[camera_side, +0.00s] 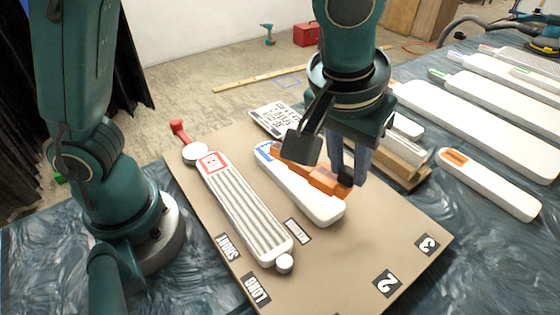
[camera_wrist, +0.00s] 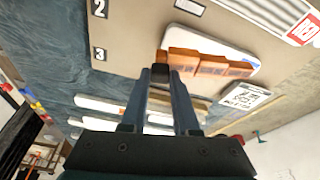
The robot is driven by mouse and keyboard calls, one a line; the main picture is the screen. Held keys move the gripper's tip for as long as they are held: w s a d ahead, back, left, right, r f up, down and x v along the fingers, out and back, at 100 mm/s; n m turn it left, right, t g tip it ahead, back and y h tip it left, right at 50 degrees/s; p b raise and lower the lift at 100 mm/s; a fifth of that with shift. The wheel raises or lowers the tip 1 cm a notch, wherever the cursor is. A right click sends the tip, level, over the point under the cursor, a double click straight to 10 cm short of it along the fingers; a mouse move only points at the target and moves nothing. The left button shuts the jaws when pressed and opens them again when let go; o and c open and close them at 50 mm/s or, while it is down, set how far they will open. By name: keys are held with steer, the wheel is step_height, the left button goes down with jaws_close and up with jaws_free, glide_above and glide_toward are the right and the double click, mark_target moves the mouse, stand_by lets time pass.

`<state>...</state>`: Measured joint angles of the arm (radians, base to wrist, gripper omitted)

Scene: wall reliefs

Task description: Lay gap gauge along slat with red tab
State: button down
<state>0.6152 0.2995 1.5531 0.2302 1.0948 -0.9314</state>
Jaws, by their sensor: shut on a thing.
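In the wrist view the gauge (camera_wrist: 205,64) extends right from my gripper (camera_wrist: 161,74), over the white slat. At left on the board is a ribbed white piece with a red-framed label (camera_side: 243,208) and a red handle (camera_side: 179,131). At upper right, a slat with a small reddish tab (camera_side: 487,48) shows.
The tan board (camera_side: 345,270) carries labels and a printed card (camera_side: 275,119). A wooden block with white pieces (camera_side: 402,150) stands right of my gripper. A slat with an orange tab (camera_side: 490,183) and several other white slats (camera_side: 490,120) lie on the blue table.

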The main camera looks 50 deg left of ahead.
steer(key=shift+s+d+f+m+h, duration=0.15)
steer(key=shift+s+d+f+m, duration=0.3)
steer(key=shift+s+d+f, duration=0.45)
steer(key=shift+s+d+f+m+h, duration=0.1)
steer(key=shift+s+d+f+m, duration=0.45)
steer(key=shift+s+d, duration=0.55)
steer(key=shift+s+d+f+m+h, duration=0.15)
steer(key=shift+s+d+f+m, duration=0.25)
steer(key=shift+s+d+f, duration=0.6)
steer(key=shift+s+a+f, duration=0.1)
steer(key=shift+a+f, duration=0.05)
steer(key=shift+f, duration=0.6)
steer(key=shift+s+a+f, duration=0.1)
steer(key=shift+f, duration=0.65)
steer(key=c, duration=0.6)
jaws_free()
